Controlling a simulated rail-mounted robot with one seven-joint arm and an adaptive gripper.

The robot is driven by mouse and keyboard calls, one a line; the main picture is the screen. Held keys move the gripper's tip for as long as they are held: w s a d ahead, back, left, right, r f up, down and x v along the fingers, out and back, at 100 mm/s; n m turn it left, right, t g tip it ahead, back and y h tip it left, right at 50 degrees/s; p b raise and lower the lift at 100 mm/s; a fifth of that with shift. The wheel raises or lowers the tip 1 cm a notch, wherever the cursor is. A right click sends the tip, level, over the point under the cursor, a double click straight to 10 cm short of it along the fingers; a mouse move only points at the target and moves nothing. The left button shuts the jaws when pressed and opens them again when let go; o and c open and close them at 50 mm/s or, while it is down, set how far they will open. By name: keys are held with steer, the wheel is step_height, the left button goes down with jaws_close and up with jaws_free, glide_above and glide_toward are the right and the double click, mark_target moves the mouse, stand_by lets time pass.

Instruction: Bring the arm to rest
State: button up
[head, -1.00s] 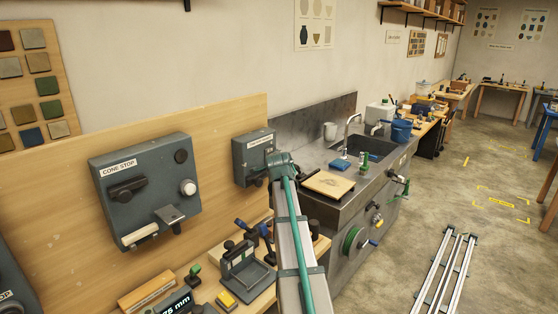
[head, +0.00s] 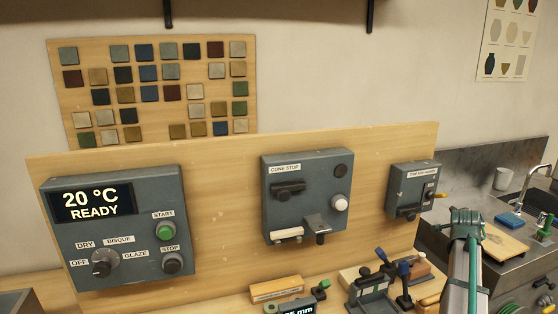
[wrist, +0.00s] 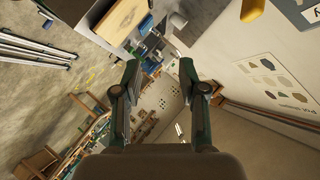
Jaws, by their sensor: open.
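My arm (head: 468,262) rises at the lower right of the head view, in front of the bench and the sink. Its gripper end is not clearly seen there. In the wrist view my gripper (wrist: 158,80) shows two dark fingers standing wide apart with nothing between them. The wrist view looks along the room, past the wall and floor, and appears turned on its side. The fingers touch nothing that I can see.
A kiln control panel (head: 118,228) reads 20 °C READY. A cone stop box (head: 307,195) and a smaller box (head: 411,190) sit on the wooden backboard (head: 225,200). Tools stand on the bench below. A sink with a wooden board (head: 500,243) is at right. Rails (wrist: 35,48) lie on the floor.

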steer(key=s+d+f+n+g+h+b, duration=0.1)
steer(key=s+d+f+n+g+b, duration=0.3)
steer(key=s+d+f, duration=1.3)
steer(key=a+f+n+g+y, duration=0.3)
steer(key=a+f+n+y, duration=0.2)
steer(key=a+f, duration=2.4)
steer(key=s+a+f+n+g+y+p, duration=0.1)
steer(key=s+a+f+n+y, duration=0.1)
steer(key=s+a+f, duration=0.5)
steer(key=a+f+n+g+y+p, duration=0.15)
steer(key=a+f, duration=0.25)
steer(key=a, duration=0.7)
steer(key=s+a+f+n+g+y, duration=0.2)
steer(key=s+a+n+g, duration=0.4)
steer(key=s+a, duration=1.7)
steer(key=s+f+n, duration=0.1)
steer(key=s, duration=0.2)
steer(key=shift+s+a+f+p, duration=0.15)
steer(key=shift+s+a+p, duration=0.2)
steer(key=shift+a+p, duration=0.05)
steer(key=shift+n, duration=0.25)
